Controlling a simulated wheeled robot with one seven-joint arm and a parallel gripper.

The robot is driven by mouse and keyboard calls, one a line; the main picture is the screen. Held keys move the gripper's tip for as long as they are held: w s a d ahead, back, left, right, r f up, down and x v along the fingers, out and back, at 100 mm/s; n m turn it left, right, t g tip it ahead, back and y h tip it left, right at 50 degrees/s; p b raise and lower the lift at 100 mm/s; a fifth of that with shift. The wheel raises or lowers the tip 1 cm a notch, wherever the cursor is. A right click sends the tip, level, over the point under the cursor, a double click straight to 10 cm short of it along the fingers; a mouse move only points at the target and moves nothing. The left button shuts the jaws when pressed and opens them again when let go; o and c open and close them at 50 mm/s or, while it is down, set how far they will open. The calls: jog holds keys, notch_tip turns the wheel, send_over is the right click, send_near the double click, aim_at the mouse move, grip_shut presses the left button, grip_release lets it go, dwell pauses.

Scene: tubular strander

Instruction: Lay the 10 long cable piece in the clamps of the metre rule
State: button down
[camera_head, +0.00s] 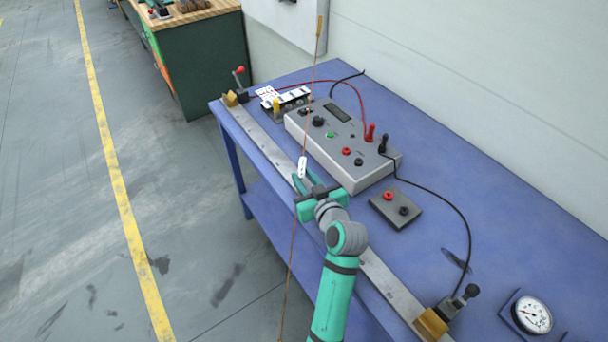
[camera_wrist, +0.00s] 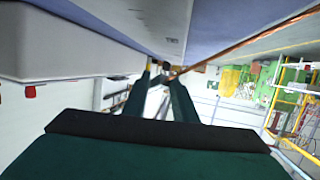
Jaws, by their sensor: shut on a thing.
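My gripper (camera_head: 308,182) is shut on a long thin copper-coloured cable piece (camera_head: 293,245) with a white tag (camera_head: 302,167). In the head view the cable runs steeply past the gripper, from a yellowish end at the top to the bottom edge. It crosses the line of the metre rule (camera_head: 262,141) at an angle. In the wrist view the cable (camera_wrist: 250,45) slants up to the right from the fingertips. The rule lies along the bench's front edge, with a brass clamp (camera_head: 230,98) at the far end and another clamp (camera_head: 432,322) at the near end. My arm hides the rule's middle.
A grey meter box (camera_head: 345,150) with knobs and leads stands on the blue bench (camera_head: 440,185) behind the rule. A small grey terminal box (camera_head: 396,208) and a round gauge (camera_head: 532,315) are on the right. The floor at left is open.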

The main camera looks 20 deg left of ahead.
jog(key=shift+d+f, duration=0.15)
jog(key=shift+f, duration=0.05)
jog(key=c, duration=1.4)
grip_release()
jog(key=shift+c, duration=0.2)
jog(key=shift+o, duration=0.4)
jog(key=shift+r, duration=0.1)
jog(key=v, duration=1)
jog(key=shift+s+d+r, duration=0.1)
jog(key=shift+d+r, duration=0.05)
jog(key=shift+s, duration=0.15)
